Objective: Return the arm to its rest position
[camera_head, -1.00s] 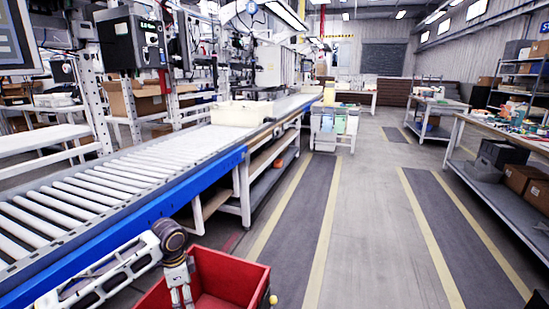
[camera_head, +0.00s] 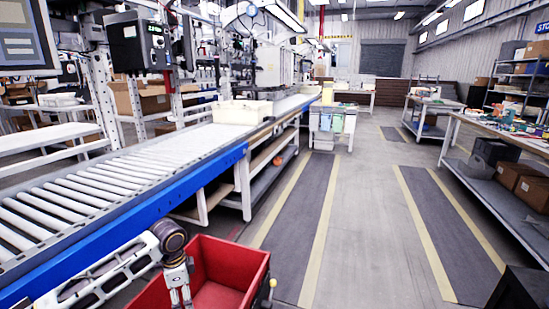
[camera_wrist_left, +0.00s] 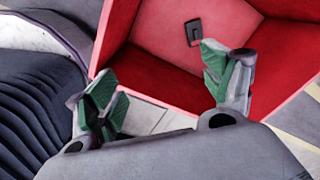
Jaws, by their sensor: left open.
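My left arm comes in from the lower left in the head view. My left gripper (camera_head: 182,303) points down over the left part of a red bin (camera_head: 235,258), its fingertips cut by the bottom edge. In the left wrist view the two green-padded fingers of my left gripper (camera_wrist_left: 160,76) stand wide apart with nothing between them. The red bin (camera_wrist_left: 285,50) lies beyond the fingers, with a small dark rectangular part (camera_wrist_left: 194,32) on its inside. My right arm and gripper are not in view.
A roller conveyor (camera_head: 95,195) with a blue side rail runs along the left. A white tote (camera_head: 243,112) sits on it. A workbench (camera_head: 500,180) with boxes stands on the right. A dark box (camera_head: 518,290) is at the lower right. The floor aisle between is clear.

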